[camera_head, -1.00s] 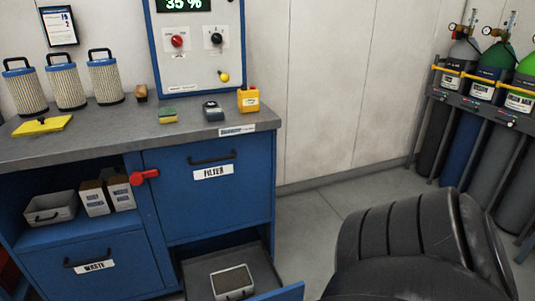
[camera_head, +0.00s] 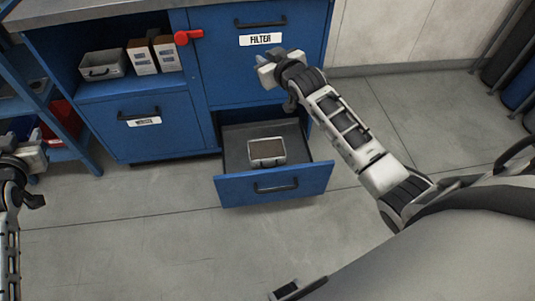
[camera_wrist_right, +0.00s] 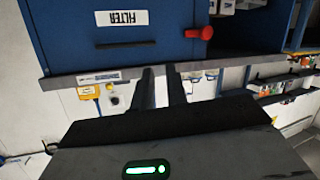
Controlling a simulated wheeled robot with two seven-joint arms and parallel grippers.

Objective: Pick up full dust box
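The full dust box (camera_head: 267,151) is a light grey metal box with brown dust in it. It sits upright in the pulled-out bottom drawer (camera_head: 274,184), below the FILTER door. My right gripper (camera_head: 272,72) is in front of the FILTER door, above and apart from the box. In the right wrist view its two dark fingers (camera_wrist_right: 162,88) stand apart with nothing between them; the box does not show there. My left gripper (camera_head: 28,170) is at the left edge of the head view, far from the box; its fingers are not clear.
An empty-looking grey box (camera_head: 102,64) and white cartons (camera_head: 154,55) stand on the open shelf. A red handle (camera_head: 188,37) sticks out beside the FILTER door. The WASTE door (camera_head: 142,128) is shut. The floor (camera_head: 130,240) before the drawer is clear.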

